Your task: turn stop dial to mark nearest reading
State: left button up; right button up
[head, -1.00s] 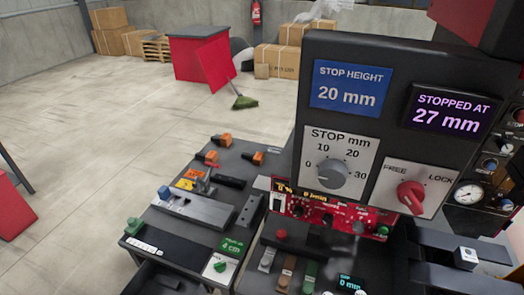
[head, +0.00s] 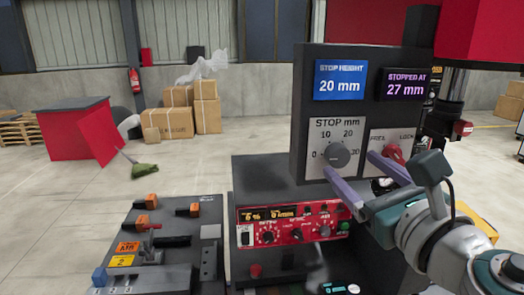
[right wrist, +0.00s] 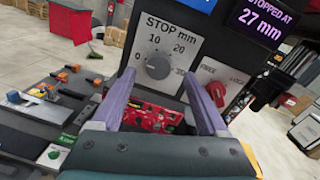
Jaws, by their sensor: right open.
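The stop dial (head: 338,155) is a round grey knob on a white plate marked STOP mm, with 0, 10, 20 and 30 around it. It also shows in the right wrist view (right wrist: 158,66); I cannot clearly tell where its pointer sits. The blue sign (head: 340,82) reads STOP HEIGHT 20 mm. The dark display (head: 405,84) reads STOPPED AT 27 mm. My right gripper (head: 350,164) is open and empty, its purple fingers pointing at the panel. In the right wrist view, its fingertips (right wrist: 158,79) frame the dial's lower part. Contact is not visible. My left gripper is out of view.
A red FREE/LOCK knob (head: 394,153) sits just right of the dial, close to the right finger. Below is a red control unit (head: 290,226) with small knobs. A bench (head: 190,245) with orange-handled tools stands left. Open floor lies beyond.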

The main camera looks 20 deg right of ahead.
aim_at(340, 157)
jog(key=shift+w+d, duration=0.2)
jog(key=shift+w, duration=1.45)
grip_shut()
